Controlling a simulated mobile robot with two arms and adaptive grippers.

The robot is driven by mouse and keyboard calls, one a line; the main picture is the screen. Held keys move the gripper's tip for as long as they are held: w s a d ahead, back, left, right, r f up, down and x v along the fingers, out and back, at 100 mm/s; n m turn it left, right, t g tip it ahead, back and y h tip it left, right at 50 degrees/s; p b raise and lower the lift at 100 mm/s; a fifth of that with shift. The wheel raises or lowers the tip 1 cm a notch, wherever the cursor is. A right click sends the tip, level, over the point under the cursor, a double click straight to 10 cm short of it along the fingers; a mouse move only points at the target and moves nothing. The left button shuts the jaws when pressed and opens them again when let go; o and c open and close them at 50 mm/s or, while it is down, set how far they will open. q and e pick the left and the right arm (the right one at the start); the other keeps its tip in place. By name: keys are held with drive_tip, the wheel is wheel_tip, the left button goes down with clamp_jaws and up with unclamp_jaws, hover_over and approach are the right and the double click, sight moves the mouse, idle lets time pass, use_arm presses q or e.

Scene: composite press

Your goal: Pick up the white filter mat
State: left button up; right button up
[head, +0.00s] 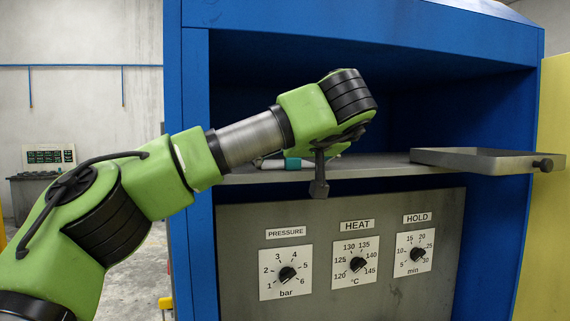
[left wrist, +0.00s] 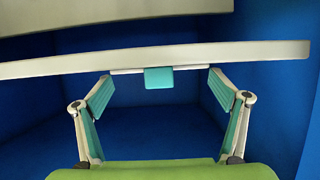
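In the left wrist view, a thin white strip with a teal tab (left wrist: 159,78), seen edge-on, lies along the edge of a pale shelf; it looks like the white filter mat, though its face is hidden. My left gripper (left wrist: 160,80) is open, its two teal-padded fingers spread on either side of the tab, with nothing between the pads. In the head view my left wrist hides most of this area. A small white and teal piece (head: 292,163) shows on the shelf under the wrist; I cannot tell whether it is mat or finger. My right gripper is not in view.
The grey shelf (head: 385,166) lies inside the blue press frame (head: 188,120). A shallow metal tray (head: 470,158) with a dark knob sits at its right end. Below is a panel (head: 430,215) with pressure, heat and hold dials. A yellow panel stands at the right.

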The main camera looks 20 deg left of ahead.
use_arm(q)
drive_tip(key=shift+s+f, duration=0.1)
drive_tip(key=c, duration=1.1)
drive_tip(key=shift+c, duration=0.6)
